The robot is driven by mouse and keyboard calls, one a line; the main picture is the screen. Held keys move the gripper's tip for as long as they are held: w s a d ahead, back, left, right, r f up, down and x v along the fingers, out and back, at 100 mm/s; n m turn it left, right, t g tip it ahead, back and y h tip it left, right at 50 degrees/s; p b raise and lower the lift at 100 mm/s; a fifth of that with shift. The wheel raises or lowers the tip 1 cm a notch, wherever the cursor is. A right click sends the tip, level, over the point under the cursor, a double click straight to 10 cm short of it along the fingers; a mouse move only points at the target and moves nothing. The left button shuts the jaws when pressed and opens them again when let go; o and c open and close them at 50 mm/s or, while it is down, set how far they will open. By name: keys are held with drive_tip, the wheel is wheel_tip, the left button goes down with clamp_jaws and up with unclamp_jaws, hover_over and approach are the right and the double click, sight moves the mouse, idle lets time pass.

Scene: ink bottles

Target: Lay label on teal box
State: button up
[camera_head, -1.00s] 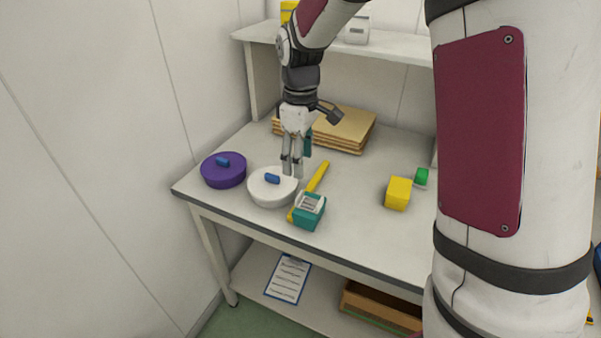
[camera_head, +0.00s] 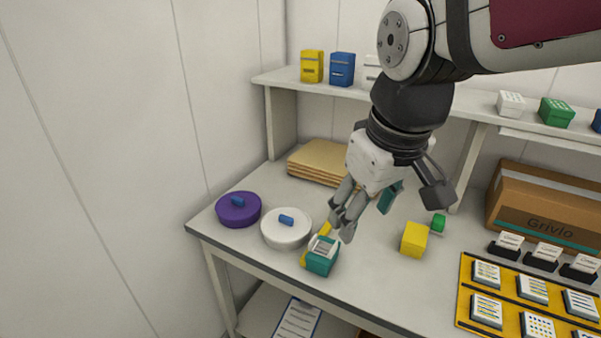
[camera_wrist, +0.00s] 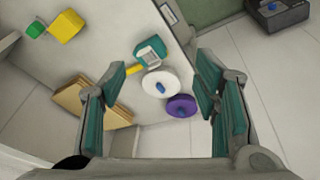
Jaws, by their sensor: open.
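The teal box (camera_head: 320,264) stands near the front edge of the table, right of the white round pot. A white label with printed lines (camera_head: 324,246) lies on its top face; whether it sits fully flat I cannot tell. In the wrist view the teal box (camera_wrist: 149,49) shows between the finger tips, farther off. My gripper (camera_head: 342,222) is open and empty, above and a little behind the teal box, apart from it. Its two teal-padded fingers (camera_wrist: 160,78) stand wide apart in the wrist view.
A yellow stick (camera_head: 325,230) lies behind the teal box. A white pot (camera_head: 284,235) and a purple pot (camera_head: 239,211) stand left; a yellow block (camera_head: 414,240) and green piece (camera_head: 438,222) right. A yellow card board (camera_head: 462,302) and brown carton (camera_head: 540,204) stand farther right.

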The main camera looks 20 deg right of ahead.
drive_tip(key=s+m+t, duration=0.1)
drive_tip(key=s+m, duration=0.1)
drive_tip(key=s, duration=0.5)
drive_tip(key=shift+s+f+m, duration=0.3)
drive_tip(key=shift+f, duration=0.15)
